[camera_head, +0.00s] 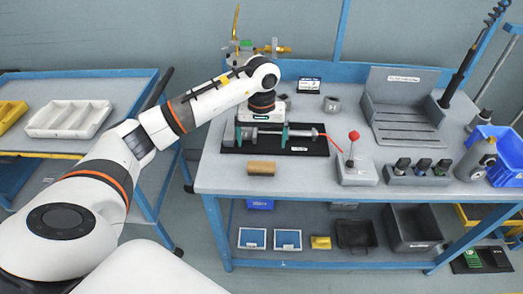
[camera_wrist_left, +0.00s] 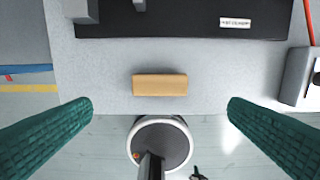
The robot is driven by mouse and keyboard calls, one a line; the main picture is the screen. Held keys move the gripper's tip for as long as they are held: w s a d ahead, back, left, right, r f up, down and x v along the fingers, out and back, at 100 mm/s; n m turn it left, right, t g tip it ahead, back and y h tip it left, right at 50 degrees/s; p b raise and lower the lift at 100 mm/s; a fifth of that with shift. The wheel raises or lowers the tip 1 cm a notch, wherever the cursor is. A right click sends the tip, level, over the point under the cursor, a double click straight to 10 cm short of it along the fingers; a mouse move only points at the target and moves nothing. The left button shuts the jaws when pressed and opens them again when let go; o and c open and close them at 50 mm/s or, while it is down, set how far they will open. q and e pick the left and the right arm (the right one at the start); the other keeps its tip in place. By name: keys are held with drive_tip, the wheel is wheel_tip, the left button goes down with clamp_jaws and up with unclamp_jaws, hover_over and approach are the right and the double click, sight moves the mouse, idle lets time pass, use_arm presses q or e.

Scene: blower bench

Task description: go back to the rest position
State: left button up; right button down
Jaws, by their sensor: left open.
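My left arm reaches in from the left over the bench. My left gripper (camera_head: 262,138) hangs over the black mat (camera_head: 313,148), with its green fingers wide apart. In the left wrist view, the open fingers (camera_wrist_left: 160,112) frame empty space. A tan block (camera_head: 261,168) lies on the bench just in front of the mat. The block also shows in the left wrist view (camera_wrist_left: 160,85), beyond the fingertips and untouched. A grey rod-like part (camera_head: 302,133) lies on the mat, partly hidden by the gripper. My right gripper is not in view.
A control box with a red-knobbed lever (camera_head: 357,173) stands right of the mat. A grey slotted fixture (camera_head: 402,110) is behind it, and a blue bin (camera_head: 507,160) is at the far right. A cart with a white tray (camera_head: 68,119) stands left. Brass fittings (camera_head: 262,47) rise behind.

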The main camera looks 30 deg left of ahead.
use_arm(q)
drive_tip(key=shift+r, duration=0.3)
